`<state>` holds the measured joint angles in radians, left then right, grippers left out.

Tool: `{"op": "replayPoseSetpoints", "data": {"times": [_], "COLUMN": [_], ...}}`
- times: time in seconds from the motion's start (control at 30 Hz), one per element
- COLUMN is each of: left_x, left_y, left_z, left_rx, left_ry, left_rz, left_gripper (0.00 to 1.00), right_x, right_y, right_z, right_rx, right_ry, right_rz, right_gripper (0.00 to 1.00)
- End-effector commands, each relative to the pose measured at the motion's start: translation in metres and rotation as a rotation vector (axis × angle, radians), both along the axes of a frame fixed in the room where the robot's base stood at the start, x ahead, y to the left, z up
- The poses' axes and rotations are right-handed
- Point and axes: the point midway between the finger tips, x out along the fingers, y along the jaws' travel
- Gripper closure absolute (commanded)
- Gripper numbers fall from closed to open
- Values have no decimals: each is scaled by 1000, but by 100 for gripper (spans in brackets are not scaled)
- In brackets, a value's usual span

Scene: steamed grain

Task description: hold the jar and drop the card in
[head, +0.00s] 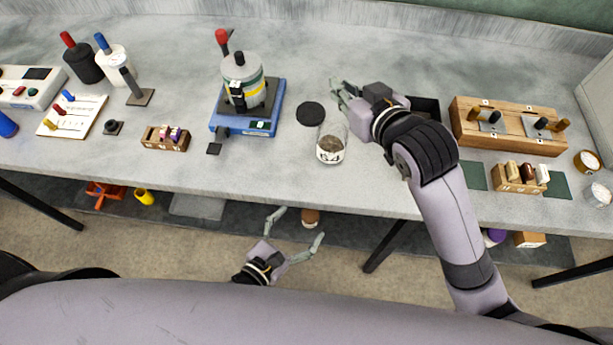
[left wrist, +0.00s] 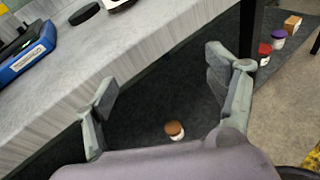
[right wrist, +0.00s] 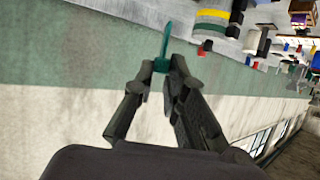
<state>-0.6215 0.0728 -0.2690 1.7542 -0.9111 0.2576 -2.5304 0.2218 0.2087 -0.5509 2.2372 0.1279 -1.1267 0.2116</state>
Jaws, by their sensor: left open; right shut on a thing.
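The clear glass jar (head: 331,143) stands upright and open on the grey bench, close to its front edge, with brown contents and a white label. My right gripper (head: 341,92) is above the bench behind the jar, apart from it. In the right wrist view, my right gripper (right wrist: 160,69) is shut on a thin teal card (right wrist: 165,42), seen nearly edge-on. My left gripper (head: 299,229) is open and empty, in front of the bench edge and apart from the jar. Its spread fingers also show in the left wrist view (left wrist: 163,82).
A black round lid (head: 311,114) lies behind-left of the jar. A blue-based device (head: 247,124) stands to the left. A dark tray (head: 425,106), partly hidden by my right arm, and a wooden rack (head: 510,141) are to the right. Bare bench lies behind the lid.

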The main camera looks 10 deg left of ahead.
Motion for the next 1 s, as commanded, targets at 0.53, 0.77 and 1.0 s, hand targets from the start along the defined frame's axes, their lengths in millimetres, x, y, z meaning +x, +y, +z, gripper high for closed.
{"op": "replayPoseSetpoints", "data": {"times": [0.53, 0.77, 1.0], "left_x": [93, 124, 166], "left_y": [-12, -25, -44], "left_z": [76, 77, 77], "left_rx": [-221, -224, -225], "left_ry": [-169, -170, -169], "left_rz": [104, 104, 104], "left_gripper": [21, 21, 21], "right_x": [0, 0, 0], "right_y": [0, 0, 0], "right_z": [0, 0, 0], "right_rx": [0, 0, 0], "right_ry": [0, 0, 0], "right_rz": [0, 0, 0], "right_gripper": [100, 100, 100]}}
